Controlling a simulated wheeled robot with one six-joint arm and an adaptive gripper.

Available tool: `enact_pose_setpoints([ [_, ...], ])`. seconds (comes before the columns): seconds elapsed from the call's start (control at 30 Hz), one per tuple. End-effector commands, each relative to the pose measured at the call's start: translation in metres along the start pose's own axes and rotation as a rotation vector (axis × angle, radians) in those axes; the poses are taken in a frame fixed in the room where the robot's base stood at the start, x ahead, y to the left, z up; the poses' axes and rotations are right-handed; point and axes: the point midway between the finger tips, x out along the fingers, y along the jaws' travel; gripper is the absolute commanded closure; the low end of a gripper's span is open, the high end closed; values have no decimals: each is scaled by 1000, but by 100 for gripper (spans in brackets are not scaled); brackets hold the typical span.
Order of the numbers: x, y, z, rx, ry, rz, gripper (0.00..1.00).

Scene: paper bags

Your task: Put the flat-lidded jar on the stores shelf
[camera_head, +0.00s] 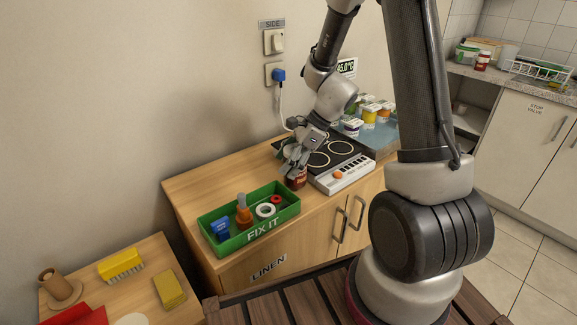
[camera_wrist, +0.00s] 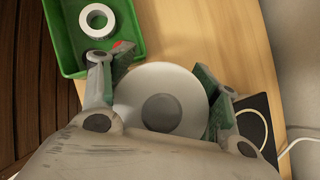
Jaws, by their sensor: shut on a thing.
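A dark red jar (camera_head: 297,179) with a pale label stands at the front edge of the wooden cabinet top, beside the green box. My gripper (camera_head: 295,160) comes down over it from above, its fingers closed around its upper part. In the wrist view a round white lid (camera_wrist: 190,88) with a grey round centre sits between the two fingers of my gripper (camera_wrist: 158,95). Whether the grey centre is a raised knob or flat is hard to tell. No shelf marked stores can be read in either view.
The green FIX IT box (camera_head: 249,222) holds several tools, left of the jar. A black hotplate (camera_head: 338,152) and a white control panel (camera_head: 345,173) lie to the right. Several jars (camera_head: 370,112) stand on a tray behind. An open recess (camera_head: 470,119) shows under the far counter.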

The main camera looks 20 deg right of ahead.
Motion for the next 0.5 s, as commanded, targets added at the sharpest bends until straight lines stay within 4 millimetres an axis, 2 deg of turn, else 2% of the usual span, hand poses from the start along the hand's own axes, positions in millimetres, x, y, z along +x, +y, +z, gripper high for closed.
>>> enact_pose_setpoints([
  [0.13,12,0,-8,0,0,0,85],
  [0.47,14,0,-9,0,0,0,85],
  [0.5,15,0,-10,0,0,0,38],
])
